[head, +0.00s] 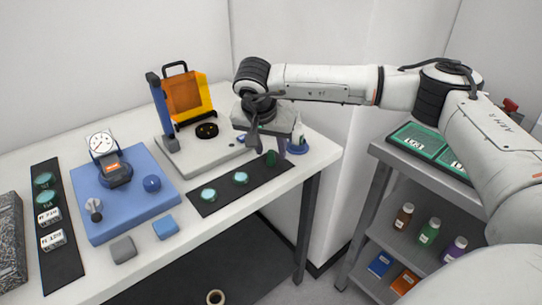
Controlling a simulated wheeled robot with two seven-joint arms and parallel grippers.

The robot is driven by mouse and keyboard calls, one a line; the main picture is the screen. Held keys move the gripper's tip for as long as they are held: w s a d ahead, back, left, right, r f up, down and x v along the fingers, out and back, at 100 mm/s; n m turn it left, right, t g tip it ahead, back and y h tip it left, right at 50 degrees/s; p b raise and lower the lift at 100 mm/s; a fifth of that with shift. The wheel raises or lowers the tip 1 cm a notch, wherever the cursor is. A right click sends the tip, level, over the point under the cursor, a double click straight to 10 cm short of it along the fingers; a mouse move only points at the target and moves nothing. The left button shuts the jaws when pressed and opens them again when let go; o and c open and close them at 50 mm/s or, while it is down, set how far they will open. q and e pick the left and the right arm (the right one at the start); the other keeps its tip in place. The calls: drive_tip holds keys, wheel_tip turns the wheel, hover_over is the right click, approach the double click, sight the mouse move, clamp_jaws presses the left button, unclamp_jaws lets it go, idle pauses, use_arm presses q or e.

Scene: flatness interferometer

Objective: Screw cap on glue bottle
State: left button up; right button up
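A small white bottle (299,132), apparently the glue bottle, stands upright near the table's right corner, on or in a round blue base (298,148). It is partly hidden by my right gripper, and I cannot make out its cap. My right gripper (262,147) points down just left of the bottle, above the far end of the dark mat. Its fingers are dark and partly hidden by its body, so I cannot tell whether they are open or hold anything. My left gripper is not in view.
A dark mat (224,199) carries teal discs (208,194); a darker green one (271,158) lies below my gripper. Left are a grey base (181,163) with an orange panel (188,97), and a blue plate (112,218) with a dial gauge (102,143). A shelf unit (387,152) stands right.

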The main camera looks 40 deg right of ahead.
sight(271, 151)
drive_tip(key=shift+x, duration=1.05)
clamp_jaws()
wheel_tip(271, 151, up, 10)
drive_tip(key=shift+r+b, duration=0.1)
drive_tip(key=shift+b, duration=0.25)
